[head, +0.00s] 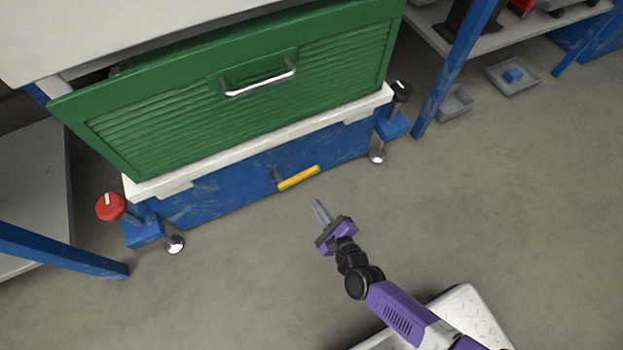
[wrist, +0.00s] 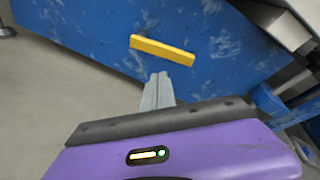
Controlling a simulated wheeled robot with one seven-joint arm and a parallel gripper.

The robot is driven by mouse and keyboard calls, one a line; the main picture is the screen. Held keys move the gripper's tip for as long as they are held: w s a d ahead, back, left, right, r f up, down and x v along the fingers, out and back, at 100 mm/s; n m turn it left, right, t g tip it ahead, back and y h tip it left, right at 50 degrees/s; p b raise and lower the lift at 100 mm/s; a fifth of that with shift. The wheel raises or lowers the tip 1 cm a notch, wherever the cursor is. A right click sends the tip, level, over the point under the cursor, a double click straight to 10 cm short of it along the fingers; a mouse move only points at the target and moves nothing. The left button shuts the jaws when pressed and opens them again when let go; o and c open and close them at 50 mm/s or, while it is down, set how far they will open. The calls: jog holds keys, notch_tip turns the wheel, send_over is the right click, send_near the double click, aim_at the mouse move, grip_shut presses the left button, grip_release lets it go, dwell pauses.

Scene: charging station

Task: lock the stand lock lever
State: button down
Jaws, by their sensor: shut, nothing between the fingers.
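The lock lever (head: 298,178) is a yellow bar on a dark pivot on the blue front of the stand (head: 225,195). In the head view it lies near level, its right end tilted slightly up. In the wrist view the yellow lever (wrist: 162,50) is ahead of the fingertips, its right end lower. My gripper (head: 319,208) is shut and empty, in front of the lever and a little below it in the head view. In the wrist view my gripper (wrist: 159,78) shows its fingers together, pointing toward the lever. They appear apart from it.
A green drawer front (head: 240,85) with a metal handle (head: 259,83) juts out above the stand. A red knob (head: 111,206) is at the stand's left corner, a black knob (head: 402,91) at its right. Grey trays (head: 457,103) stand at right. Open floor lies in front.

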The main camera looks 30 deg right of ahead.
jog(key=shift+s+d+f+m+g+h, duration=0.15)
jog(key=shift+d+f+m, duration=0.3)
jog(key=shift+m, duration=0.7)
jog(key=shift+s+d+f+m+g+h, duration=0.15)
jog(key=shift+d+f+m, duration=0.35)
jog(key=shift+m, duration=0.6)
jog(key=shift+s+d+f+m+h, duration=0.15)
jog(key=shift+d+f+m, duration=0.3)
jog(key=shift+m, duration=0.7)
jog(key=shift+w, duration=0.1)
jog(key=b+x, duration=0.6)
jog(key=x, duration=0.4)
jog(key=shift+a+r+p, duration=0.2)
jog(key=shift+r+p, duration=0.35)
jog(key=shift+r, duration=0.45)
jog(key=shift+a+r+p, duration=0.2)
jog(key=shift+r+p, duration=0.35)
jog(key=shift+r, duration=0.4)
